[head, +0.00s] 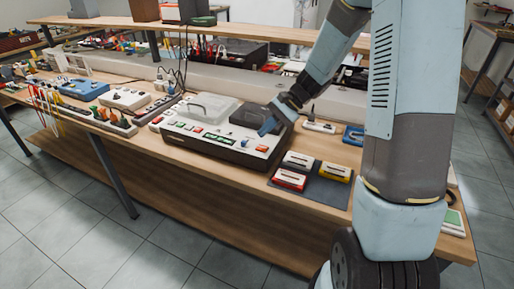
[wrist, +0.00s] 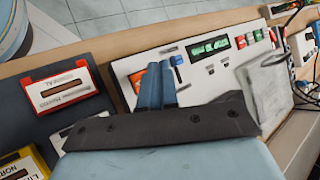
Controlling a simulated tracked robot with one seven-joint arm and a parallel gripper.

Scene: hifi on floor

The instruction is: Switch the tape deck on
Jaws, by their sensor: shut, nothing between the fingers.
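The tape deck (head: 204,127) sits on the wooden bench, with a pale top panel, dark front edge and a clear raised lid at the back left. Its panel also shows in the wrist view (wrist: 205,84), with green displays (wrist: 209,47), a blue control (wrist: 177,63) and an orange control (wrist: 137,79). My gripper (head: 265,130) is shut and empty over the deck's right end. In the wrist view its blue fingers (wrist: 160,72) lie together between the orange and blue controls. I cannot tell whether they touch the panel. The fingers partly hide the panel there.
A dark mat (head: 322,190) right of the deck bears red (head: 289,180), white (head: 298,160) and yellow (head: 335,172) cassettes. Other devices, including a blue one (head: 83,88), stand to the left. A shelf (head: 230,33) runs behind; the floor in front is clear.

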